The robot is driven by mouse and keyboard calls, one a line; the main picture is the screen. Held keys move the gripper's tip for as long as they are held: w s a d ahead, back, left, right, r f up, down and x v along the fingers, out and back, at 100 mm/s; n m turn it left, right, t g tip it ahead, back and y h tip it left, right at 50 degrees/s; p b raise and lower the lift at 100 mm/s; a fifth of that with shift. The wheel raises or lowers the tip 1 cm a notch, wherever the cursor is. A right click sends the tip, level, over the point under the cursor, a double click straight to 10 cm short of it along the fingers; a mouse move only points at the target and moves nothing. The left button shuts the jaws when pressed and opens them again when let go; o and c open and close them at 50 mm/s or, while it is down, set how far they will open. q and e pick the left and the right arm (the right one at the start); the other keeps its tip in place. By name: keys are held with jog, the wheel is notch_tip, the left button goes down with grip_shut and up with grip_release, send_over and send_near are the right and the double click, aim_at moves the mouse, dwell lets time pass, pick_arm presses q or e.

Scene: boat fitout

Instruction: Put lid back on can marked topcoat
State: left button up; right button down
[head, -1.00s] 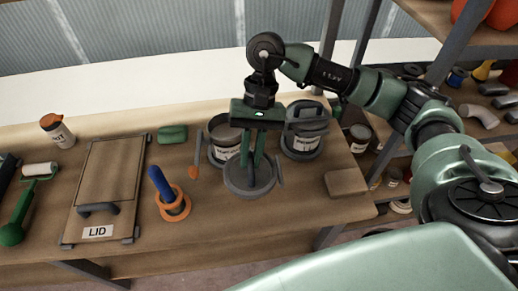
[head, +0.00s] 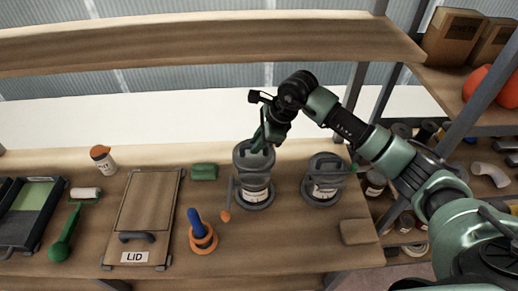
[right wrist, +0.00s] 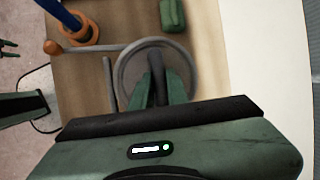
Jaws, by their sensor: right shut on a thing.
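My right gripper (head: 262,140) is shut on the handle of a round grey lid (head: 253,156). In the right wrist view the lid's ring (right wrist: 126,78) shows around the fingers. The lid is over the left grey can (head: 257,184); I cannot tell whether it touches the rim. This can has a white label too blurred to read and stands on a dark round base. A second grey can (head: 324,182) to its right has a handled lid on it. Dark prongs at the left edge of the right wrist view may be my left gripper (right wrist: 9,48).
A blue-handled tool in an orange ring (head: 202,237), a green block (head: 204,172) and a board marked LID (head: 150,200) lie further left. A wooden block (head: 358,232) is at right. A shelf (head: 220,40) runs above.

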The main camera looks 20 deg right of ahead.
aim_at(261, 156)
jog(key=shift+f+b, duration=1.8)
jog(key=shift+f, duration=1.35)
jog(key=shift+f+b, duration=0.4)
jog(key=shift+b, duration=0.05)
jog(key=shift+r, duration=0.1)
jog(key=shift+b, duration=0.3)
jog(key=shift+f+b, duration=0.45)
jog(key=shift+b, duration=0.35)
jog(key=c, duration=0.8)
grip_release()
jog(key=shift+c, duration=0.2)
jog(key=shift+r, duration=0.15)
